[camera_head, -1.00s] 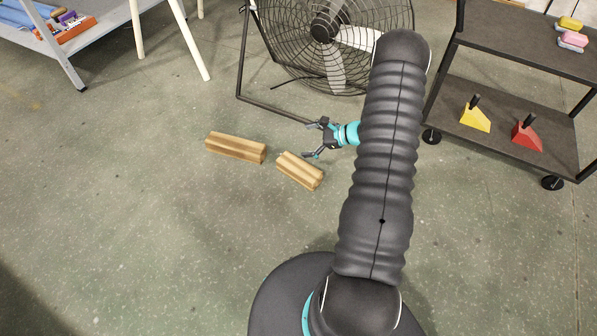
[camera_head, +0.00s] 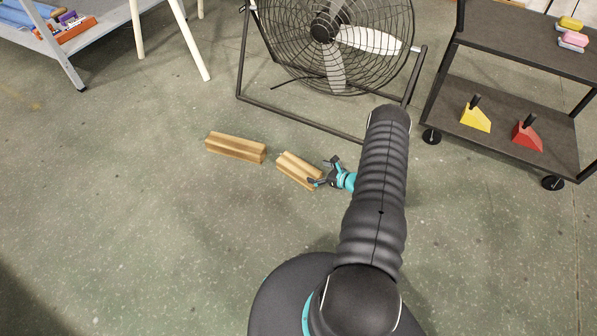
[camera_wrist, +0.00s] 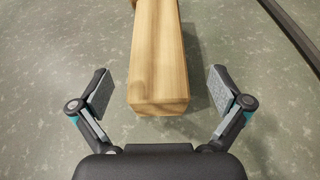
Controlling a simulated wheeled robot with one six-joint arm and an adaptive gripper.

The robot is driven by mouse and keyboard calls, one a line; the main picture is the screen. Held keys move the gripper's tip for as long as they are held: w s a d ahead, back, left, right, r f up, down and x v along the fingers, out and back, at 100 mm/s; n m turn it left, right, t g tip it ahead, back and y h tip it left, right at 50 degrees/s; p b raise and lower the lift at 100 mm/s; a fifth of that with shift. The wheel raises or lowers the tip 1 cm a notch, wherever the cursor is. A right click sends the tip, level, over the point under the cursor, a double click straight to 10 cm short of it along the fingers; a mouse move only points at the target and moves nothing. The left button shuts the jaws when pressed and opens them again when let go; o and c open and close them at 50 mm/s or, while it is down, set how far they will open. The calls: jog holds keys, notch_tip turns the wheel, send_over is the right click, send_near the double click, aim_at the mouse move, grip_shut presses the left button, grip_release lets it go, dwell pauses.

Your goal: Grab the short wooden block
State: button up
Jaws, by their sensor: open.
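The short wooden block (camera_head: 298,169) lies on the floor in the head view, to the right of a longer wooden block (camera_head: 236,147). My gripper (camera_head: 323,173) is at the right end of the short block. In the wrist view the block (camera_wrist: 159,62) runs away from me, its near end face toward me. My gripper (camera_wrist: 158,92) is open, with one finger on each side of the block's near end. Gaps show between both fingers and the block.
A large black floor fan (camera_head: 335,45) stands behind the blocks, its frame on the floor. A dark wheeled cart (camera_head: 500,125) with coloured items stands at the right. A grey shelf (camera_head: 98,25) is at the far left. The floor left of and in front of the blocks is clear.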

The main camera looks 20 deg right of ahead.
aim_at(302, 168)
jog(key=shift+x, duration=1.55)
jog(key=x, duration=0.5)
jog(key=shift+s+a+f, duration=0.15)
jog(key=c, duration=1.6)
